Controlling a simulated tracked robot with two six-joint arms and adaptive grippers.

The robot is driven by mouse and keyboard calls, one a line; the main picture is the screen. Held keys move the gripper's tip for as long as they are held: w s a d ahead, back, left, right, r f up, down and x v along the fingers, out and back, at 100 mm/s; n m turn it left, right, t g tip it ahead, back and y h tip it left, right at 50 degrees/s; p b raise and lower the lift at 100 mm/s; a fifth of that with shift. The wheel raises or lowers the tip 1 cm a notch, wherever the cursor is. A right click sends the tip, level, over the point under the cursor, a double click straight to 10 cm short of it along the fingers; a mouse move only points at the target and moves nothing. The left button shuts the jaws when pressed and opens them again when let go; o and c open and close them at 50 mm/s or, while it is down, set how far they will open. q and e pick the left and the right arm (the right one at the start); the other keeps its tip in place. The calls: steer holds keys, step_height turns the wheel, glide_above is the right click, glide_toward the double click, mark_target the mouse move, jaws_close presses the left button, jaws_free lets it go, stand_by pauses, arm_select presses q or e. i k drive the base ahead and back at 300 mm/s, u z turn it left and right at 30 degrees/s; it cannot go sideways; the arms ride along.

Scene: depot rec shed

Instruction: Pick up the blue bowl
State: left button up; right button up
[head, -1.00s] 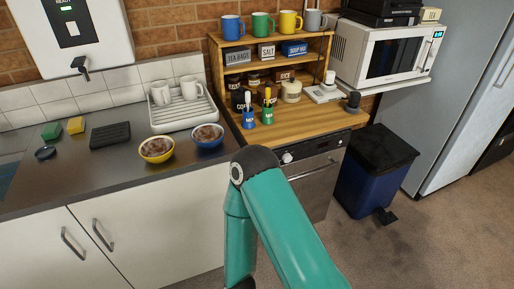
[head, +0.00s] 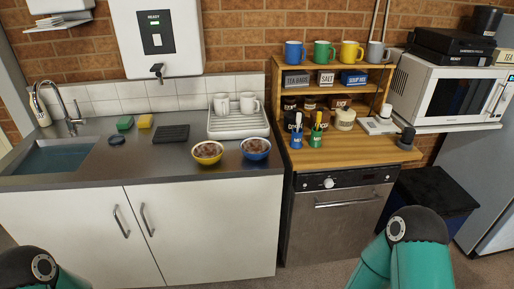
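The blue bowl (head: 256,153) stands upright on the steel counter near its front right edge, with brown contents inside. A yellow bowl (head: 208,158) with similar brown contents is just left of it, a small gap between them. My left and right arms show only as teal links with dark joints at the bottom left and bottom right. Both grippers are out of the picture, and neither arm is near the bowls.
A white dish rack (head: 239,126) with two white mugs stands behind the bowls. A wooden shelf unit (head: 335,154) with jars and mugs is to the right. A sink (head: 50,158) is at the left.

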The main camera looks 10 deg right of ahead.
mark_target(255, 149)
steer(key=u, duration=0.25)
steer(key=i, duration=0.9)
steer(key=u, duration=0.15)
